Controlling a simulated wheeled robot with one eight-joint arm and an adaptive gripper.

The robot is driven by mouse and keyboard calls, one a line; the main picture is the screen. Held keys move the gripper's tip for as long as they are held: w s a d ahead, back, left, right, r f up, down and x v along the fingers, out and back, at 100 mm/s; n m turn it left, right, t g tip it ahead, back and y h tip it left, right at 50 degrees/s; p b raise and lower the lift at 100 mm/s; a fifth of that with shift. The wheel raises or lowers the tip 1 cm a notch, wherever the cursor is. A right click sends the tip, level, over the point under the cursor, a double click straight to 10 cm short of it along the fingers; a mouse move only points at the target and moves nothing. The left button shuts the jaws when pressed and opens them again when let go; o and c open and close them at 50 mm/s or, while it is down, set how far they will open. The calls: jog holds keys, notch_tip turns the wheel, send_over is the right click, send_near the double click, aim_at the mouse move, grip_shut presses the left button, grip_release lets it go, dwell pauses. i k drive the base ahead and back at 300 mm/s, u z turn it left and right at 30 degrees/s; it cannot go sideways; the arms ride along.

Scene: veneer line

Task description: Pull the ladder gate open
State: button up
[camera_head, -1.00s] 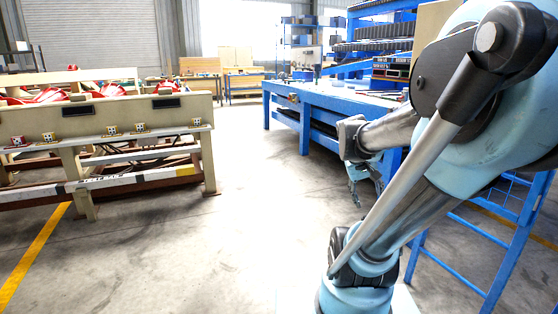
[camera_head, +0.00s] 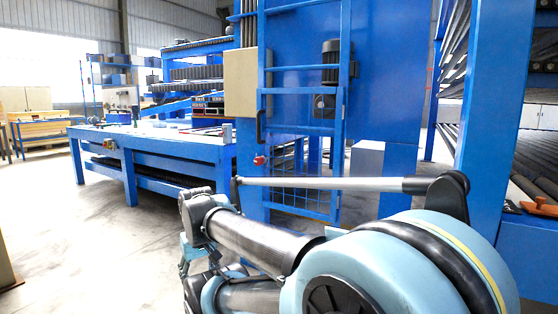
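The ladder gate (camera_head: 347,100) is a blue frame with rungs above and a wire mesh panel below. It stands against the blue machine right of centre. A dark upright handle (camera_head: 259,126) is on its left side, and a small red part (camera_head: 260,160) sits lower on that side. The gate looks closed. My gripper (camera_head: 184,266) hangs at the lower left of my arm, apart from the gate and nearer to me. It is small and partly hidden by my arm, so its opening is unclear. My arm hides the gate's lower surroundings.
A long blue worktable (camera_head: 150,147) stands left of the gate. A beige box (camera_head: 240,83) is mounted beside the gate's upper left. Blue racks with rollers (camera_head: 490,100) stand at the right, near an orange tool (camera_head: 535,206). Clear concrete floor (camera_head: 80,245) lies at the left.

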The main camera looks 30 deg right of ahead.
aim_at(340, 109)
jog(key=z, duration=0.85)
